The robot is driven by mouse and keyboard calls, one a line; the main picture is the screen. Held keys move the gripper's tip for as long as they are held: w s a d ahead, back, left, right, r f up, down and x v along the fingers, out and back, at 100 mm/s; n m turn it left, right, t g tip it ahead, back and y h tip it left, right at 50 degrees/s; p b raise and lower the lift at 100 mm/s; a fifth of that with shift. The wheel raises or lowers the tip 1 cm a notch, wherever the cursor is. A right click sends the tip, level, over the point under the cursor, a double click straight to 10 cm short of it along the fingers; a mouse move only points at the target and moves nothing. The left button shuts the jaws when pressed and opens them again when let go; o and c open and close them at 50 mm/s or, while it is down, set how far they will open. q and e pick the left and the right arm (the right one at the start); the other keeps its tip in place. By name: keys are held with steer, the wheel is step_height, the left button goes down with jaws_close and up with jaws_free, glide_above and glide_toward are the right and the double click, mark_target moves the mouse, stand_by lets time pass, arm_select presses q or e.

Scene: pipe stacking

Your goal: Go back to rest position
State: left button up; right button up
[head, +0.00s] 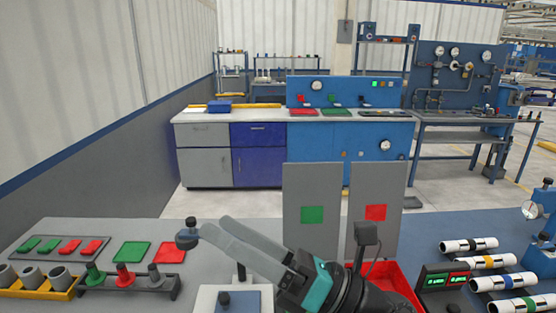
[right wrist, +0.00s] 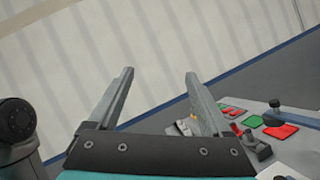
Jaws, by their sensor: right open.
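My right gripper (head: 214,227) reaches up and left over the front of the work table in the head view. Several white pipes with coloured bands (head: 496,262) lie on the right side of the table, apart from the gripper. My left gripper does not show.
Coloured plugs stand in a dark rack (head: 127,282) at the left. Grey rings sit in a yellow holder (head: 45,290). Two grey upright panels (head: 311,190) and a red bin (head: 403,278) stand near my arm. A blue bench (head: 257,135) is behind, across open floor.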

steer(key=w+d+f+m+t+h, duration=0.1)
steer(key=w+d+m+t+h, duration=0.45)
steer(key=m, duration=0.55)
steer(key=w+d+f+m+t+h, duration=0.2)
steer(key=d+m+t+h, duration=0.5)
steer(key=m, duration=0.4)
steer(key=s+d+f+m+g+h, duration=0.1)
steer(key=d+f+m+g+h, duration=0.1)
steer(key=d+f+m+h, duration=0.35)
steer(key=s+d+f+m+g+h, duration=0.1)
steer(key=d+f+m+g+h, duration=0.15)
steer(key=f+m, duration=0.55)
steer(key=s+f+m+g, duration=0.7)
steer(key=s+f+g, duration=0.5)
steer(key=s+f, duration=0.7)
steer(key=s+d+f+b, duration=0.1)
steer(key=s+f, duration=0.2)
steer(key=f, duration=1.9)
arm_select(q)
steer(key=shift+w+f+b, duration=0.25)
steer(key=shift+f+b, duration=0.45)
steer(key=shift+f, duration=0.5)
arm_select(e)
steer(key=s+d+f+n+g, duration=0.1)
steer(key=s+d+f+g, duration=0.1)
steer(key=s+f, duration=1.2)
steer(key=shift+s+d+f+h, duration=0.15)
steer(key=shift+s+d+h, duration=0.25)
steer(key=shift+s, duration=0.3)
